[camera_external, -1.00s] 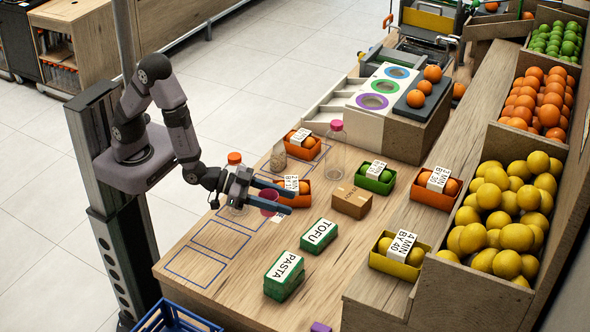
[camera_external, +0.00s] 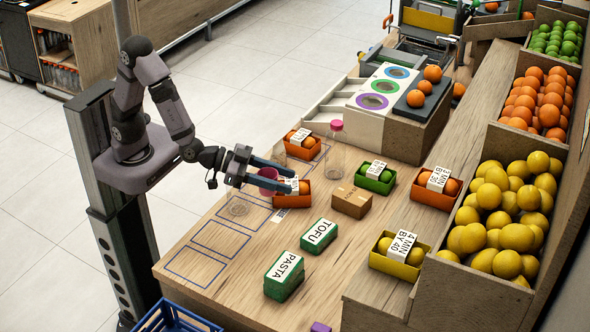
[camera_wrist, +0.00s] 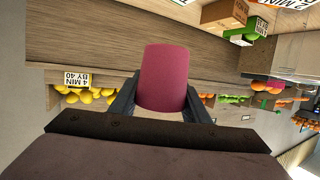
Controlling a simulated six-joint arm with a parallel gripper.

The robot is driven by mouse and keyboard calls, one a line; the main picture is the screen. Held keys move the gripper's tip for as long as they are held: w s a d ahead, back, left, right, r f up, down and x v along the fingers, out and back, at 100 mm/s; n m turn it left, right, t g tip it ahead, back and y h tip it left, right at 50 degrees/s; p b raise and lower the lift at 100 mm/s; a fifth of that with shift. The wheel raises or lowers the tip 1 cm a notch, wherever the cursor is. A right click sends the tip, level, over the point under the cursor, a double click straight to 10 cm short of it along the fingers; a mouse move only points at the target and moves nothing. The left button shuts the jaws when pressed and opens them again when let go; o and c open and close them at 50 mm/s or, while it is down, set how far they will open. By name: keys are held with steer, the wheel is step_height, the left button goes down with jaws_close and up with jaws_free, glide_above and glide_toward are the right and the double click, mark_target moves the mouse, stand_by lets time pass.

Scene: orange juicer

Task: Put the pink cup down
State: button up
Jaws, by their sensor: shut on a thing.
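The pink cup (camera_external: 268,181) is between the fingers of my gripper (camera_external: 280,177), above the far left part of the table. My gripper is shut on it. In the wrist view the cup (camera_wrist: 165,78) fills the middle, with a dark finger at each side of its lower part. In the external view the fingers hide part of the cup. The gap between the cup and the table is hard to judge.
Blue rectangles outline spots on the table (camera_external: 206,286). An orange crate (camera_external: 304,198) of oranges is close to the fingertips. A clear bottle (camera_external: 335,150) with a pink cap stands behind. The front left outlines are empty.

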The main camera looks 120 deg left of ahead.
steer(key=shift+f, duration=0.15)
steer(key=b, duration=1.1)
glide_above(302, 236)
steer(key=s, duration=0.3)
steer(key=shift+f, duration=3.75)
steer(key=shift+h, duration=0.4)
steer(key=shift+s+d+f+b, duration=0.15)
steer(key=shift+f+b, duration=0.1)
steer(key=shift+f, duration=2.25)
steer(key=shift+d+f+b, duration=0.1)
steer(key=shift+f+b, duration=0.1)
steer(key=shift+f, duration=2.3)
steer(key=shift+f, duration=0.1)
steer(key=shift+f, duration=0.15)
steer(key=o, duration=1.1)
